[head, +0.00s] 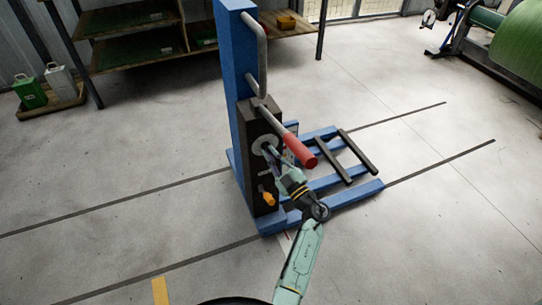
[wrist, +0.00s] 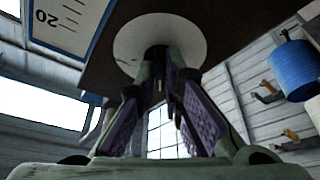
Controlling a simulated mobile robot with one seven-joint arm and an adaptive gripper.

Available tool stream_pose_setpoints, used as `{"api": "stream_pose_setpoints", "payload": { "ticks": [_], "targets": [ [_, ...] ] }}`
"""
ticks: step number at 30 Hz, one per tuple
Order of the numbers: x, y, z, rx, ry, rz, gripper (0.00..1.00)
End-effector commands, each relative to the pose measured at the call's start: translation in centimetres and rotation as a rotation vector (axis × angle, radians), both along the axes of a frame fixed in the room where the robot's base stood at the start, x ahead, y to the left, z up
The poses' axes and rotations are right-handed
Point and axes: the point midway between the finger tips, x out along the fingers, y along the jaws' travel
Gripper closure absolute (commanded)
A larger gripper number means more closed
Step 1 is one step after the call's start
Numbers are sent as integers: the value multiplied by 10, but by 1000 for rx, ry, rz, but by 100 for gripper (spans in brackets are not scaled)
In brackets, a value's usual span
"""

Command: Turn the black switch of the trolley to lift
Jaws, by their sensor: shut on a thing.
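The trolley has a tall blue mast (head: 229,70), a dark control box (head: 254,182) and blue base legs (head: 350,194). A pale round plate (head: 260,145) sits on the box face, and it also shows in the wrist view (wrist: 185,28). My gripper (head: 269,150) reaches up to this plate. In the wrist view its fingers (wrist: 158,62) come together just below the plate's middle, shut on the black switch. The switch is almost wholly hidden between the fingertips, so I cannot read its setting.
A red-gripped lever (head: 301,150) juts out just above my gripper. An orange-ended handle (head: 268,198) sticks out lower on the box. A white scale plate marked 20 (wrist: 72,20) is beside the round plate. A shelf (head: 135,45) stands behind; the floor around is mostly clear.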

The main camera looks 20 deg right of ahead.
Motion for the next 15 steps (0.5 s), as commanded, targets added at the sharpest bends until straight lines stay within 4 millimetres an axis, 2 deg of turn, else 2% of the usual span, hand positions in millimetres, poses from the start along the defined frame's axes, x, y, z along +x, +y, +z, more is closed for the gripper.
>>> {"api": "stream_pose_setpoints", "payload": {
  "ticks": [6,15],
  "targets": [
    [0,-1,1,-102,-4,-1,100],
    [0,-1,2,-156,-7,0,100]
  ]
}}
